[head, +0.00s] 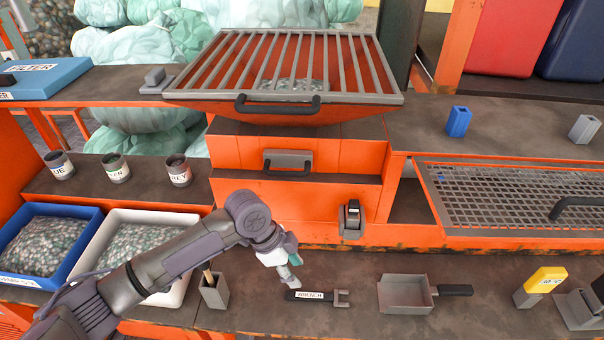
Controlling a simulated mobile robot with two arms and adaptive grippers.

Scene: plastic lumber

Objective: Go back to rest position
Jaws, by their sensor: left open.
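My left arm comes in from the lower left and reaches over the lower counter. My left gripper (293,273) is seen at a steep angle, above the counter and just left of a wrench (318,296) that lies flat with a label on it. The gripper is open and I see nothing held in it. Its fingers are small in the picture and partly hidden by the wrist. My right gripper is out of view.
A grey holder (214,292) with a wooden handle stands beside my forearm. A dustpan-like scoop (408,293) and a yellow-topped block (545,280) lie to the right. A barred hopper (290,70) rises behind. Blue (88,216) and white (107,213) bins sit at left.

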